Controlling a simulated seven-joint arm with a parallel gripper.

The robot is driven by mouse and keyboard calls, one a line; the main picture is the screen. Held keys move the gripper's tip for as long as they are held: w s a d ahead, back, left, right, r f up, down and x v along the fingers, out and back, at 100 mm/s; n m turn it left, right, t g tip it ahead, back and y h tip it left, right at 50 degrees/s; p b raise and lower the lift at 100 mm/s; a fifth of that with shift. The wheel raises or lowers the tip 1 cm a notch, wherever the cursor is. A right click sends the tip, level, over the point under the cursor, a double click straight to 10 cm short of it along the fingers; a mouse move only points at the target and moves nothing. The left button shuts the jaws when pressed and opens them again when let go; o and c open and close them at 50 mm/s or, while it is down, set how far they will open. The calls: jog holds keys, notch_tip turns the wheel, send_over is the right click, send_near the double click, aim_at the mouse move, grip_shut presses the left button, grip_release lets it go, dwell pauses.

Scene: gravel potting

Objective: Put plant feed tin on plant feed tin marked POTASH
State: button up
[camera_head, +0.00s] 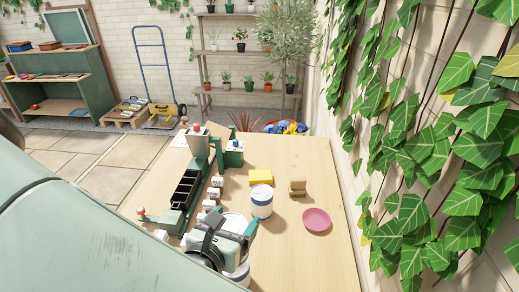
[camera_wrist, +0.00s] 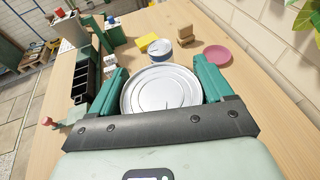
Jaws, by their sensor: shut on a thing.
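My gripper (camera_wrist: 162,85) is shut on a plant feed tin (camera_wrist: 160,92), with its teal fingers on either side of the tin's round silver lid. In the head view the gripper (camera_head: 229,232) hides most of the held tin, so I cannot tell how high it is. Another tin (camera_head: 261,201), white with a blue band and a pale lid, stands upright on the table just beyond and to the right. It also shows in the wrist view (camera_wrist: 159,52), just beyond the held tin and apart in the head view. I cannot read a POTASH mark on either tin.
A yellow block (camera_head: 260,177), a small wooden stand (camera_head: 297,187) and a pink saucer (camera_head: 317,220) lie around the standing tin. A green rack with black compartments (camera_head: 186,188) and small white blocks (camera_head: 215,192) stand to the left. The wooden table's (camera_head: 300,260) right front is clear.

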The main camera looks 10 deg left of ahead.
jog(key=shift+f, duration=1.9)
jog(key=shift+f, duration=0.1)
jog(key=o, duration=1.2)
jog(key=shift+f, duration=0.1)
jog(key=shift+r, duration=0.25)
jog(key=v, duration=1.2)
jog(key=shift+f, duration=0.1)
